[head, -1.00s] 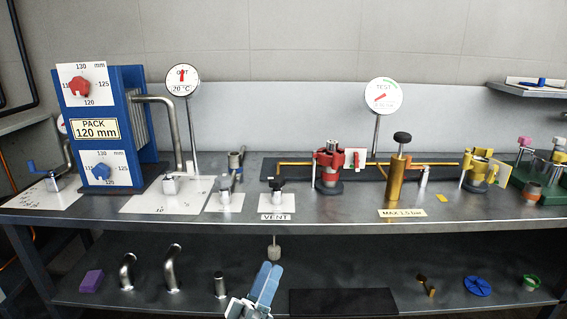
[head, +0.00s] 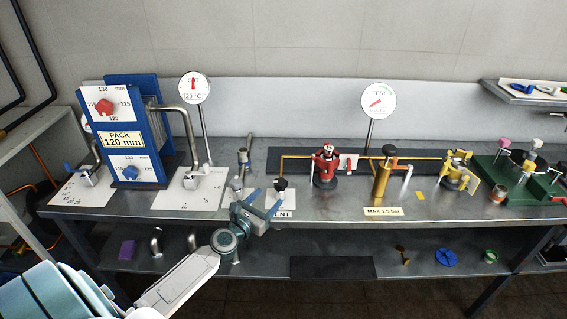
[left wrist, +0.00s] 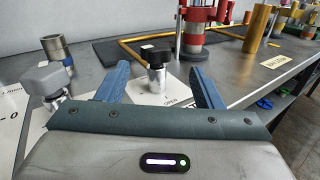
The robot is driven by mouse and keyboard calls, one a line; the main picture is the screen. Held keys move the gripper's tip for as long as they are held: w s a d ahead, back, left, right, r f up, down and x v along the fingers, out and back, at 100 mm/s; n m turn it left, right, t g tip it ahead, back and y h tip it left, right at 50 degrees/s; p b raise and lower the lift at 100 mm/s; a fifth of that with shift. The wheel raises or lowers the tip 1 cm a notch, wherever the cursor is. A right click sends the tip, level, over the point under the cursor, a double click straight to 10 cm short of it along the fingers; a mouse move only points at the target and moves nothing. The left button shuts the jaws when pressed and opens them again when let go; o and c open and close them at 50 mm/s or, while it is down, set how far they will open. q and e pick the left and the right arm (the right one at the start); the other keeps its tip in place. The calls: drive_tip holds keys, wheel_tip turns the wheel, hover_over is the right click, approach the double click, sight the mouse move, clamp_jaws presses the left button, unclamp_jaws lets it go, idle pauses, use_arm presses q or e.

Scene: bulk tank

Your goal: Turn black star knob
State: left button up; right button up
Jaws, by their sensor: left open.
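The black star knob (head: 281,184) sits on top of a small silver valve on the white VENT plate near the bench's front edge. In the left wrist view the black star knob (left wrist: 155,54) appears between and just beyond the blue fingertips. My left gripper (head: 268,199) is open and empty, with its blue fingers pointing at the knob from the front left. In the left wrist view the left gripper (left wrist: 155,75) shows a gap on both sides of the knob; contact is not visible. The VENT label is partly hidden by a finger. My right gripper is not in view.
A grey-knobbed valve (left wrist: 48,78) stands just left of the knob. A red clamp fitting (head: 326,166) and a brass cylinder (head: 382,179) with a dark top knob stand to the right. The blue plate pack (head: 139,140) is at the left.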

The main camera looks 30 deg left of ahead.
sight(284, 179)
use_arm(q)
drive_tip(key=shift+w+a+r+n, duration=0.25)
drive_tip(key=shift+w+a+n, duration=0.05)
drive_tip(key=shift+n, duration=0.2)
drive_tip(key=w, duration=1)
drive_tip(key=shift+w+f, duration=0.1)
drive_tip(key=shift+w, duration=0.2)
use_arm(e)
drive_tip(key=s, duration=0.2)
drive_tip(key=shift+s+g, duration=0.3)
use_arm(q)
drive_tip(key=c, duration=1)
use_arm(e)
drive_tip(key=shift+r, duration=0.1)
